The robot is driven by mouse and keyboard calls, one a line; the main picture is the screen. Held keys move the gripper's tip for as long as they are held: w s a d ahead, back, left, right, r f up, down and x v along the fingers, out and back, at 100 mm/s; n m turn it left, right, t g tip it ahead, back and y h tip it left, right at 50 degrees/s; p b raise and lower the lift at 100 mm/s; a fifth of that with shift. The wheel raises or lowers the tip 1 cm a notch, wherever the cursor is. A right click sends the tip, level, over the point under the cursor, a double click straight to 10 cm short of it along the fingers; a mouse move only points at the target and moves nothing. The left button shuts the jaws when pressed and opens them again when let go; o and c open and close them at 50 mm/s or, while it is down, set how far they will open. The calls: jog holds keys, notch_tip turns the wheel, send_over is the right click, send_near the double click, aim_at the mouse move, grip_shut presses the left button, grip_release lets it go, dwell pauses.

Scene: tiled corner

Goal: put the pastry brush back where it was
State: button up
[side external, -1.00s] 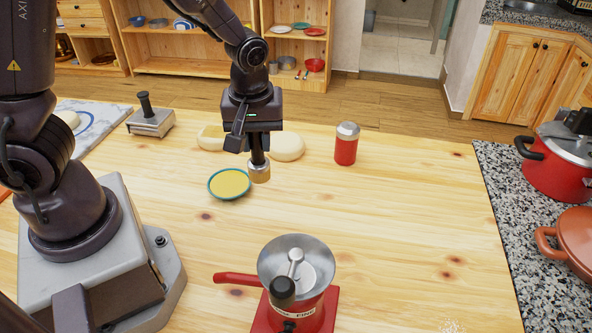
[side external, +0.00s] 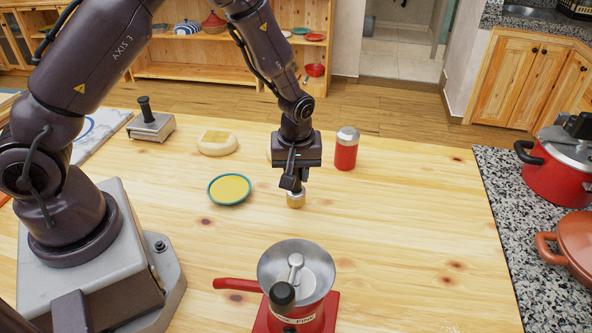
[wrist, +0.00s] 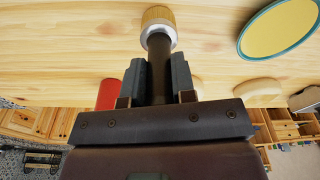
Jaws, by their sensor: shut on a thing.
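The pastry brush (side external: 296,200) has a dark handle, a pale metal collar and a tan bristle end. My gripper (side external: 291,183) is shut on its handle and holds it roughly upright, bristles down. In the wrist view the brush (wrist: 158,17) shows between the two fingers of my gripper (wrist: 160,82). It is to the right of a teal-rimmed dish (side external: 230,189) of yellow liquid, which also shows in the wrist view (wrist: 280,28). The bristle end is at or just above the table; I cannot tell whether it touches.
A red shaker (side external: 345,153) stands behind right of the gripper. A dough round (side external: 217,146) with a yellow top lies behind the dish; another is mostly hidden behind my gripper. A red grinder (side external: 297,280) stands in front. The table (side external: 420,220) to the right is clear.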

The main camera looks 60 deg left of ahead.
aim_at(296, 195)
jog(key=shift+f, duration=0.15)
jog(key=o, duration=0.9)
notch_tip(296, 195, up, 13)
jog(key=d, duration=0.1)
jog(key=s+r+m+t, duration=0.1)
jog(key=s+r+m, duration=0.3)
jog(key=s+r, duration=0.1)
jog(key=s+d+r+m+t, duration=0.1)
jog(key=s+r+m, duration=0.3)
jog(key=s, duration=0.4)
jog(key=s+r+m+t+h, duration=0.1)
jog(key=s+r+m+t, duration=0.1)
jog(key=s+r, duration=0.4)
jog(key=shift+s+d+r+m+t, duration=0.1)
jog(key=shift+s+r+m+t, duration=0.1)
jog(key=shift+m, duration=0.25)
jog(key=shift+s+d+r+m+t, duration=0.1)
jog(key=shift+m+t, duration=0.1)
jog(key=shift+m, duration=0.25)
